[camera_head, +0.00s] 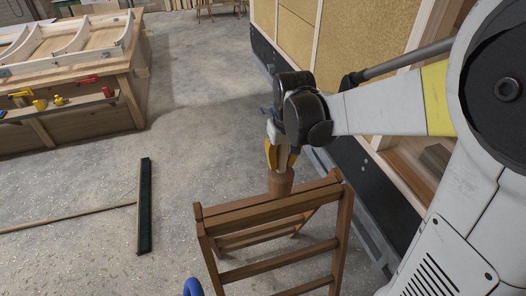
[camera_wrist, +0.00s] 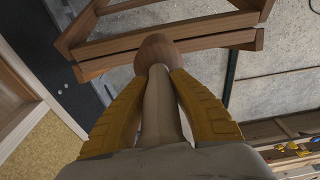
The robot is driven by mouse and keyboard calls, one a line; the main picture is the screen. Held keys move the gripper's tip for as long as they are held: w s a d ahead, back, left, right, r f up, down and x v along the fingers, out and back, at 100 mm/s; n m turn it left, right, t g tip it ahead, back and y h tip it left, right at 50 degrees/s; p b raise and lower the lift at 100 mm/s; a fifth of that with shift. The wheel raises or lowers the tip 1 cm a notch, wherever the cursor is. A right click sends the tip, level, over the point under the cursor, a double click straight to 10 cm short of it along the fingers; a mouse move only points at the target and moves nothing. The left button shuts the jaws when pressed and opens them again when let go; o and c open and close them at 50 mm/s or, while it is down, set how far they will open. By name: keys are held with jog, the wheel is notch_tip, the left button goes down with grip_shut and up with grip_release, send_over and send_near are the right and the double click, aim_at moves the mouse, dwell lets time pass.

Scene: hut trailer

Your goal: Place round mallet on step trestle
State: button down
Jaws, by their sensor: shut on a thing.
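The round mallet has a brown rounded head (camera_head: 281,184) and a paler handle, which shows in the wrist view (camera_wrist: 159,112). My gripper (camera_head: 280,158) is shut on the handle with its yellow fingers, and the head points down. The step trestle (camera_head: 262,211) is a brown wooden frame with slats and rungs, standing upright on the floor below my gripper. The mallet head is at the far side of its top in the head view; I cannot tell whether they touch. The trestle also shows in the wrist view (camera_wrist: 215,22), partly hidden by the mallet head.
A wooden workbench (camera_head: 85,118) with yellow and red tools stands at the left. A dark-bristled broom (camera_head: 145,205) lies on the concrete floor. A wall with a dark lower panel (camera_head: 350,170) runs close at the right.

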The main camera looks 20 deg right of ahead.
aim_at(276, 172)
jog(key=shift+w+a+f, duration=0.2)
jog(key=shift+a+f, duration=0.2)
jog(key=shift+a, duration=0.1)
jog(key=shift+f+b, duration=0.6)
jog(key=shift+f, duration=1.3)
jog(key=shift+f, duration=0.2)
jog(key=c, duration=1.3)
grip_release()
jog(key=shift+o, duration=0.2)
jog(key=shift+r, duration=0.1)
